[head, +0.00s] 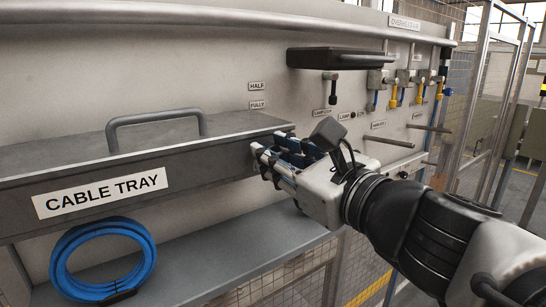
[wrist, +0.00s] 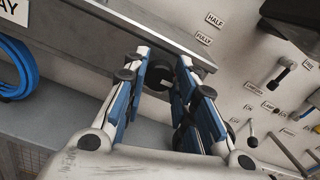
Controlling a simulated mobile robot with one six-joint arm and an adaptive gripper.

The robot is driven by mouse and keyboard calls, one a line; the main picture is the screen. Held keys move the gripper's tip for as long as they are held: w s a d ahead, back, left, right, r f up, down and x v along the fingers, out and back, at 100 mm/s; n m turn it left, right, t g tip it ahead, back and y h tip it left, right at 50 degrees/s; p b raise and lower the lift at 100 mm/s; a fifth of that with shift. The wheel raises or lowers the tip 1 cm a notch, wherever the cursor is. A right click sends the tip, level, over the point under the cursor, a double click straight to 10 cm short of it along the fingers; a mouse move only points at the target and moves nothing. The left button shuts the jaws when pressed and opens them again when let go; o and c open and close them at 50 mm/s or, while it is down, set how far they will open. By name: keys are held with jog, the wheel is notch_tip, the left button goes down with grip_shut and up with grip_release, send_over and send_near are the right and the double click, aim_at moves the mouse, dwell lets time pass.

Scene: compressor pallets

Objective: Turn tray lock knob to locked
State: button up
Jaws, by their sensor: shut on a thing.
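The grey cable tray (head: 230,143) runs along the wall, with a "CABLE TRAY" label (head: 100,193) on its front. In the wrist view the tray (wrist: 110,45) slants across the top. A dark round tray lock knob (wrist: 159,77) sits at the tray's right end. My gripper (wrist: 164,68) is shut on the knob, one blue-padded finger on each side. In the head view my gripper (head: 272,155) is at the tray's right front end and hides the knob there. The knob's lock position cannot be told.
A grey handle (head: 155,127) stands on the tray. Levers and rods (head: 388,141) stick out to the right.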

jog(key=shift+f+b, duration=0.1)
jog(key=shift+b, duration=0.2)
jog(key=shift+a+f+n+b, duration=0.1)
jog(key=shift+n+b, duration=8.8)
jog(key=shift+b, duration=0.75)
jog(key=o, duration=1.1)
jog(key=shift+c, duration=0.2)
